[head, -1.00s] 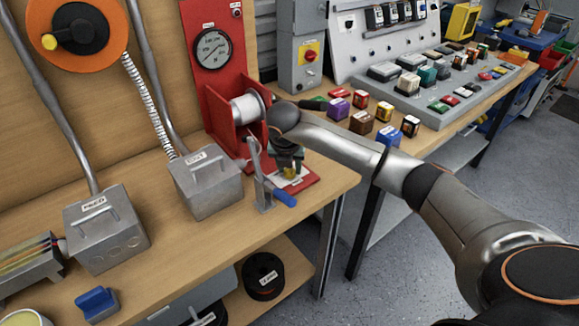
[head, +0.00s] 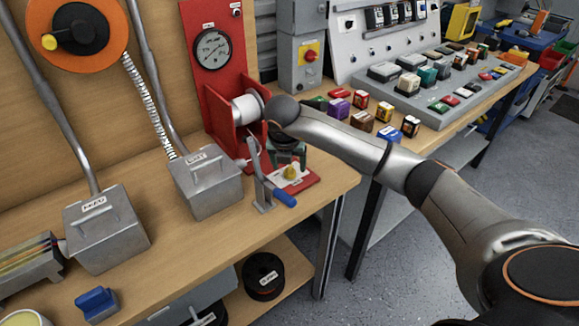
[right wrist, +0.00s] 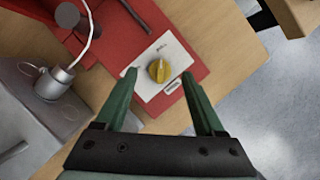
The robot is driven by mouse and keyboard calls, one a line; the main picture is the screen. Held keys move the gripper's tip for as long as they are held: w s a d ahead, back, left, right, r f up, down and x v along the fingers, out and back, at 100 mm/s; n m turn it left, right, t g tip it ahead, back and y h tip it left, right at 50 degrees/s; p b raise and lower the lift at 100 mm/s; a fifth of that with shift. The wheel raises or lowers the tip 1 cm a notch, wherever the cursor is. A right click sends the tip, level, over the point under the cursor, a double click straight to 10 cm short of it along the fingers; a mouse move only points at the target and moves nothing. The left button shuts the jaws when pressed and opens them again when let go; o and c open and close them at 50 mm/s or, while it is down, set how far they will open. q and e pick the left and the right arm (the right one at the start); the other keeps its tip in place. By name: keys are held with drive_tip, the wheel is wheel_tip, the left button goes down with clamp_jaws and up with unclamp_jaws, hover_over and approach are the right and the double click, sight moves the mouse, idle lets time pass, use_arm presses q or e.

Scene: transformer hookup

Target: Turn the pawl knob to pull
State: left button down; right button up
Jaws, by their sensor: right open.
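The yellow pawl knob (head: 291,173) sits on a pale plate (head: 296,180) on the red base of the winch. In the right wrist view the knob (right wrist: 159,71) has a raised grip bar running nearly up and down the picture. The plate has a small label, too small to read. My right gripper (head: 287,158) is over the plate, just behind the knob in the head view. In the right wrist view my right gripper (right wrist: 159,76) is open, its green fingers to either side of the knob, apparently not touching it. My left gripper is not in view.
A crank lever with a blue handle (head: 284,197) stands left of the plate. The red winch frame (head: 220,120) holds a white spool (head: 248,107). A grey metal box (head: 205,185) stands to the left. The bench's right edge is close to the plate.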

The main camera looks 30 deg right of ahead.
drive_tip(key=v, duration=1)
drive_tip(key=shift+r, duration=0.2)
drive_tip(key=shift+s+a+f, duration=0.1)
